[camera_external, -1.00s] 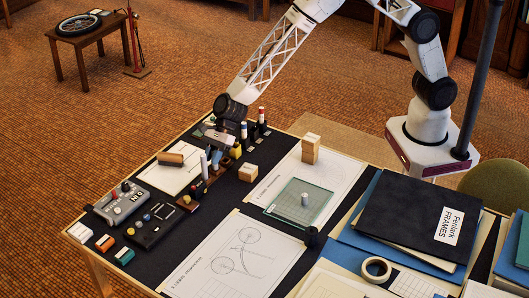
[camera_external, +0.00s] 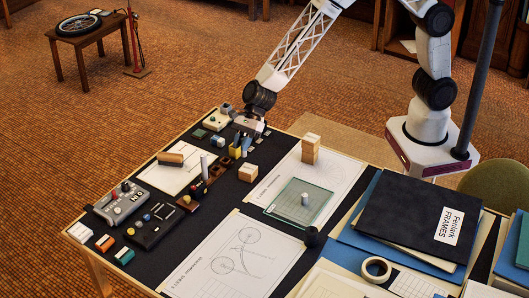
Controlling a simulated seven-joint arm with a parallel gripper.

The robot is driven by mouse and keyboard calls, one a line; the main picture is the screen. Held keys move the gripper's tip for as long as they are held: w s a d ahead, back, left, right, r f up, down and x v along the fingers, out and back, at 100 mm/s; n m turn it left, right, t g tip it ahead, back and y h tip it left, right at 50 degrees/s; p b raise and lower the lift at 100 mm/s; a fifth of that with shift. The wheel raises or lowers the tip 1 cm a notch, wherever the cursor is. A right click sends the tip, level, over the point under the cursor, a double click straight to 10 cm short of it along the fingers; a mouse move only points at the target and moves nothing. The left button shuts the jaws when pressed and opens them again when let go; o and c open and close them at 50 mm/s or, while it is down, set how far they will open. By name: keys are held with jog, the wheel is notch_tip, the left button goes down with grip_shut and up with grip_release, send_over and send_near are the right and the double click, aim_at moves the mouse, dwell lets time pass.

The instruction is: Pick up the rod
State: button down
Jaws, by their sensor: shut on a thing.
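My gripper (camera_external: 243,138) is at the back of the dark drafting board, right of the wooden rack (camera_external: 196,190). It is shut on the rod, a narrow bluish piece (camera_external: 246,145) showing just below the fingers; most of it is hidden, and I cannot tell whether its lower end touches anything. A pale upright cylinder (camera_external: 204,166) stands at the rack.
A wooden block stack (camera_external: 310,150) and a glass plate with a small grey cylinder (camera_external: 305,199) are to the right. A wooden block (camera_external: 248,173) lies in front. A grey control box (camera_external: 122,204) is at left. The bicycle drawing (camera_external: 235,255) is clear.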

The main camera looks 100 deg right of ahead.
jog(key=shift+s+d+r, duration=0.15)
jog(key=shift+s+d, duration=0.05)
jog(key=shift+s, duration=1.05)
jog(key=shift+s+d+r, duration=0.1)
jog(key=shift+s+d, duration=0.1)
jog(key=shift+s, duration=1.05)
jog(key=s+a+n+g, duration=0.2)
jog(key=s+a+n, duration=0.1)
jog(key=s, duration=0.5)
jog(key=s+a+n+g+y, duration=0.1)
jog(key=s+a+n+g, duration=0.1)
jog(key=s+a, duration=0.4)
jog(key=s+a+n+g+y, duration=0.1)
jog(key=s+a+n, duration=0.3)
jog(key=s, duration=0.7)
jog(key=shift+s+a+g, duration=0.35)
jog(key=shift+a+g, duration=0.05)
jog(key=shift+w, duration=0.15)
jog(key=w+a, duration=0.3)
jog(key=w, duration=0.4)
jog(key=w+a+f, duration=0.1)
jog(key=w+a, duration=0.2)
jog(key=w, duration=0.4)
jog(key=shift+w+a+f, duration=0.15)
jog(key=shift+a+f, duration=0.1)
jog(key=shift+a, duration=0.1)
jog(key=shift+f, duration=0.15)
